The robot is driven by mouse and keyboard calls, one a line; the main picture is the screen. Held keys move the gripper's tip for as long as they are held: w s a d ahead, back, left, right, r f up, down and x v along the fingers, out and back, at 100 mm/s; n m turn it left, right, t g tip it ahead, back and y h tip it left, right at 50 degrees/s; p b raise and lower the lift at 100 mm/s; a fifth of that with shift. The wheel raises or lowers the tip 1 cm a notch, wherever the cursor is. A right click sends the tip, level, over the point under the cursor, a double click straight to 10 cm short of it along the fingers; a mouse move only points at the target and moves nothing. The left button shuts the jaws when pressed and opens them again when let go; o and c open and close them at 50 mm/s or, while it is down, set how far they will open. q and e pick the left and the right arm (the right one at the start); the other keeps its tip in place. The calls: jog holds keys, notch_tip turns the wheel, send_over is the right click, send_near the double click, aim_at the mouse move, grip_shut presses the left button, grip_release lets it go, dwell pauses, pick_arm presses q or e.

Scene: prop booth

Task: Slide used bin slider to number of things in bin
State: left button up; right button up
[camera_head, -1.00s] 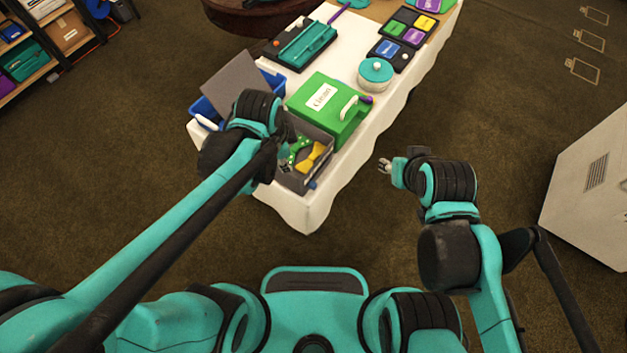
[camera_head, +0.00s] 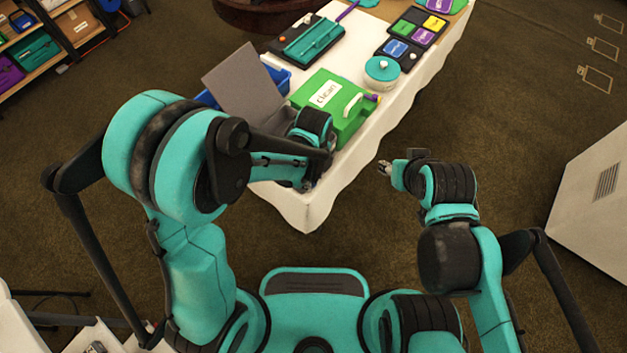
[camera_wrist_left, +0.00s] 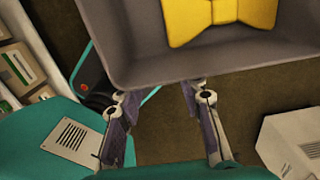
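The grey bin (camera_head: 274,122) stands at the near table end with its grey lid (camera_head: 245,82) raised. My left arm hides most of it. The left wrist view shows the bin's wall (camera_wrist_left: 130,66) close up, with a yellow bow tie (camera_wrist_left: 222,18) inside. My left gripper (camera_wrist_left: 158,95) is open, its fingers apart, close to the bin wall. In the head view my left gripper (camera_head: 308,183) is at the bin's near right corner; contact cannot be told. The slider is not clearly visible. My right gripper (camera_head: 384,168) is off the table's right side with nothing visible in it; its finger opening is unclear.
A green box (camera_head: 333,106) labelled "Clean" stands right behind the grey bin, and a blue bin (camera_head: 278,77) is to its left. A round teal-topped container (camera_head: 382,70), teal case (camera_head: 314,40) and coloured button panel (camera_head: 411,36) are farther back.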

pick_arm(q)
jog(key=shift+f, duration=0.35)
grip_shut()
jog(key=shift+w+d, duration=0.65)
jog(key=shift+w, duration=0.3)
jog(key=shift+w+d, duration=0.65)
jog(key=shift+w, duration=0.25)
grip_release()
jog(key=shift+s, duration=0.1)
notch_tip(320, 180, up, 12)
